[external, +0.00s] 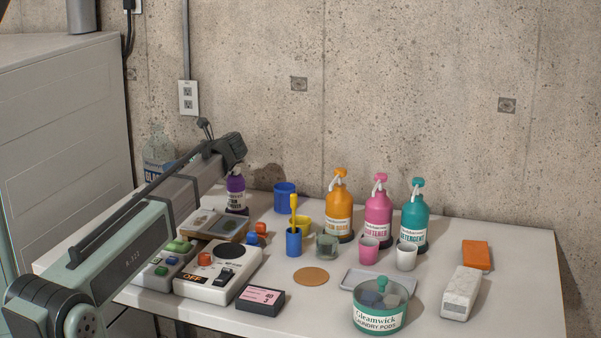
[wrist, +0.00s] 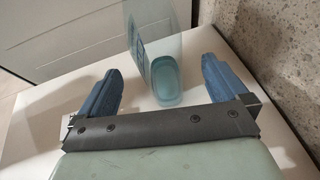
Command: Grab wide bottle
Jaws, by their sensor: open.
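A wide, clear bottle (external: 157,155) with a blue-lettered label stands at the back left corner of the table, partly hidden behind my arm in the external view. In the wrist view a pale, see-through bottle (wrist: 164,78), apparently the same one, shows between and just ahead of my fingertips. My gripper (wrist: 161,70) is open, with one blue finger on each side of the bottle and gaps visible on both sides. No contact shows. In the external view my gripper's fingers are hidden by the arm.
A purple bottle (external: 236,192) stands close to my arm. A blue cup (external: 285,197), a toothbrush holder (external: 293,243) and orange, pink and teal pump bottles (external: 414,215) stand farther right. The concrete wall (wrist: 268,45) and a grey cabinet (wrist: 60,35) border the table corner.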

